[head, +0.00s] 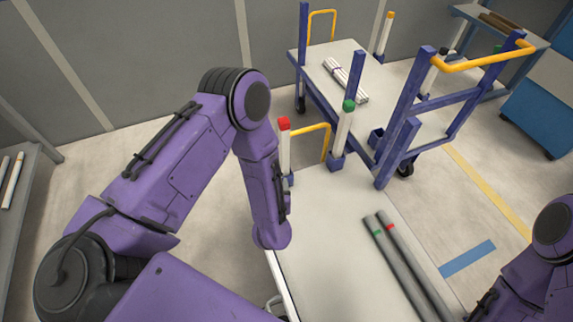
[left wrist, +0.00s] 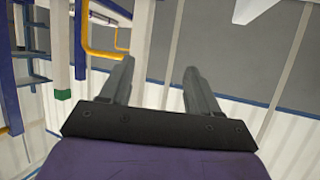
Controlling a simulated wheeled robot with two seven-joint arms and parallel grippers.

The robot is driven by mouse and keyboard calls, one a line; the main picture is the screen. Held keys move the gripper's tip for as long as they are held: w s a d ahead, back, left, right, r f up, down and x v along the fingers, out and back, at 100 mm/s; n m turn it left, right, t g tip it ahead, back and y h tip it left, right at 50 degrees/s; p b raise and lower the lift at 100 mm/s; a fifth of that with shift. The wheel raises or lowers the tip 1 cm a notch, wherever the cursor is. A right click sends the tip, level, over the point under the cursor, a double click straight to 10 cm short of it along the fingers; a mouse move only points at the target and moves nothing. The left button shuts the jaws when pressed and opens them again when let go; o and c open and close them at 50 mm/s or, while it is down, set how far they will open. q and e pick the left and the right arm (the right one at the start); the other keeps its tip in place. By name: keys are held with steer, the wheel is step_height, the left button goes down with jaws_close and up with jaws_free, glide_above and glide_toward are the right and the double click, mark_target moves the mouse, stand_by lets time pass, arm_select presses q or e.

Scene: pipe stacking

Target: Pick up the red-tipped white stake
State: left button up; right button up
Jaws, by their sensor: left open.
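The red-tipped white stake (head: 285,150) stands upright at the far left corner of the near table in the head view, partly behind my left arm. I cannot make out its red tip in the left wrist view. My left gripper (left wrist: 160,75) is open, with nothing visible held between its fingers.
A green-tipped white stake (head: 343,128) stands at the far right corner of the near table (head: 330,240); it also shows in the left wrist view (left wrist: 59,45). Two grey pipes (head: 405,262) lie on that table. A blue-posted cart (head: 325,75) with white pipes stands behind.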

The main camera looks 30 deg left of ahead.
mark_target(282, 135)
step_height(282, 135, down, 6)
steer(key=b, duration=0.2)
steer(key=shift+f+b, duration=0.1)
steer(key=shift+b, duration=0.2)
arm_select(q)
steer(key=w+d+r+n+y+b, duration=0.2)
steer(key=w+r+n+y, duration=0.15)
steer(key=w+y, duration=0.4)
arm_select(e)
step_height(282, 135, down, 2)
steer(key=shift+d, duration=0.1)
arm_select(q)
steer(key=shift+n, duration=0.35)
steer(key=x, duration=0.7)
steer(key=w+r+p+x, duration=0.1)
steer(key=x, duration=0.2)
steer(key=shift+w+d, duration=0.2)
arm_select(e)
steer(key=shift+s+r, duration=0.1)
steer(key=shift+r, duration=0.5)
arm_select(q)
steer(key=shift+d, duration=0.1)
steer(key=shift+c, duration=0.3)
jaws_close()
